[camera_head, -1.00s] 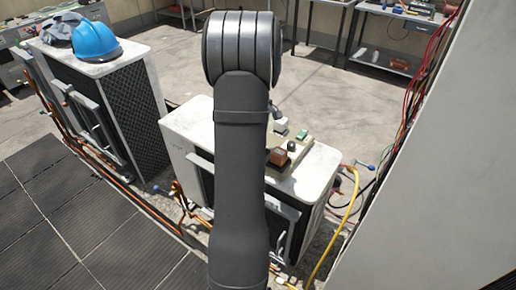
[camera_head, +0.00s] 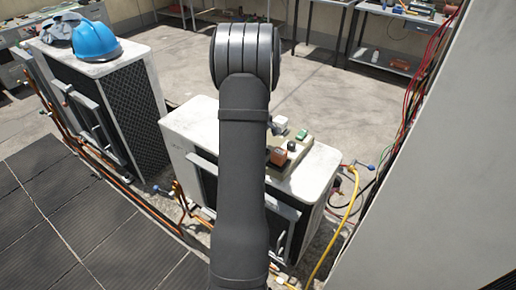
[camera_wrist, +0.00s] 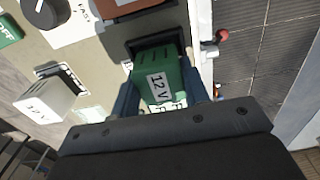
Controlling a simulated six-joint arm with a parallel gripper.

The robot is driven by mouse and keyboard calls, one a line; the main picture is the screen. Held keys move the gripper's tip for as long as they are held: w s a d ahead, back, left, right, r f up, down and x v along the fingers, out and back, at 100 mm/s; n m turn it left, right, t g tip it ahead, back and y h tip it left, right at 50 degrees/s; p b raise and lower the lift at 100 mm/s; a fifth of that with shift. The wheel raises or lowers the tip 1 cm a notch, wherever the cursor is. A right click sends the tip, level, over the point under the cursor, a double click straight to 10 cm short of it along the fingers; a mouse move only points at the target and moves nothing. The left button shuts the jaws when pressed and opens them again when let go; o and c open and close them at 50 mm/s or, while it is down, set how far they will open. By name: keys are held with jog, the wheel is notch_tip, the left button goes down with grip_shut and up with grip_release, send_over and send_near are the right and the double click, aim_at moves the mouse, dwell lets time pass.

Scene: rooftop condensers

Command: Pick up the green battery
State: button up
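The green battery (camera_wrist: 158,82), with a white 12 V label, stands between my gripper's two blue fingers in the wrist view. It sits at a black socket (camera_wrist: 150,43) on the beige panel (camera_wrist: 90,62); whether it is fully in the socket I cannot tell. My gripper (camera_wrist: 162,96) has one finger along each side of the battery, very close or touching; whether they press on it is unclear. In the head view my arm hides the gripper and the green battery.
A white 12 V battery (camera_wrist: 45,101) stands at another socket nearby. A black knob (camera_wrist: 42,12) and a green OFF block (camera_wrist: 7,30) are on the panel. The panel lies on a white condenser (camera_head: 315,175). A blue helmet (camera_head: 96,42) is on another condenser. A yellow hose (camera_head: 347,215) hangs right.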

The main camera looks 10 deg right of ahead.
jog(key=c, duration=0.5)
jog(key=shift+r, duration=0.15)
